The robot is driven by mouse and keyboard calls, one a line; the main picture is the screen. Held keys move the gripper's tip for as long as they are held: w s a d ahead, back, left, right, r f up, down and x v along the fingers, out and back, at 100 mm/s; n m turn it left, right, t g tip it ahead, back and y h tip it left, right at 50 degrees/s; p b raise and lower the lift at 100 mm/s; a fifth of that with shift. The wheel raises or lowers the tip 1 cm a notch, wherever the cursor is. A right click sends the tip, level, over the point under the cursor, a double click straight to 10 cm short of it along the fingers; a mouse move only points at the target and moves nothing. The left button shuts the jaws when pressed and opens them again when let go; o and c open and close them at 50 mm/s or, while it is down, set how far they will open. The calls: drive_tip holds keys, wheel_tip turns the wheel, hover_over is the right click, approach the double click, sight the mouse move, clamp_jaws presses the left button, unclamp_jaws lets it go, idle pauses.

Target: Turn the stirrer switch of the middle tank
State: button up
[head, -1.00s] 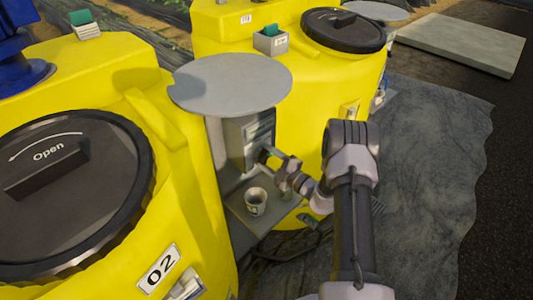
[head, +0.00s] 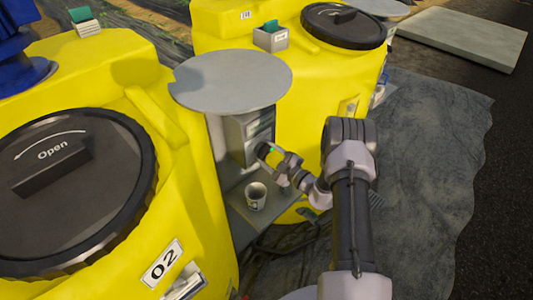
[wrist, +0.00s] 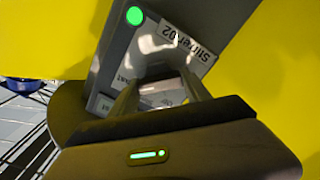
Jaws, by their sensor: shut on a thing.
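The control box (head: 237,140) stands under a round grey cover, between the yellow tank marked 02 (head: 165,265) and the yellow tank behind it. Its panel label (wrist: 188,42) reads "Stirrer 02" in the wrist view, upside down and slanted. A round green lamp (wrist: 135,16) on the panel is lit. My gripper (head: 268,154) is at the box's front face. In the wrist view my gripper (wrist: 160,95) is tilted against the panel, its fingers shut on the switch. The switch itself is mostly hidden between the fingers.
The round grey cover (head: 232,80) overhangs the box closely. A white cup (head: 256,196) stands on the grey shelf below my gripper. Dark ground sheet (head: 430,150) lies open to the right.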

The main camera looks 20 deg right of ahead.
drive_tip(key=o, duration=1.4)
drive_tip(key=p+v, duration=0.1)
drive_tip(key=v, duration=1.6)
drive_tip(key=shift+s+d+p, duration=0.1)
drive_tip(key=shift+s+p, duration=0.15)
drive_tip(key=shift+p, duration=0.1)
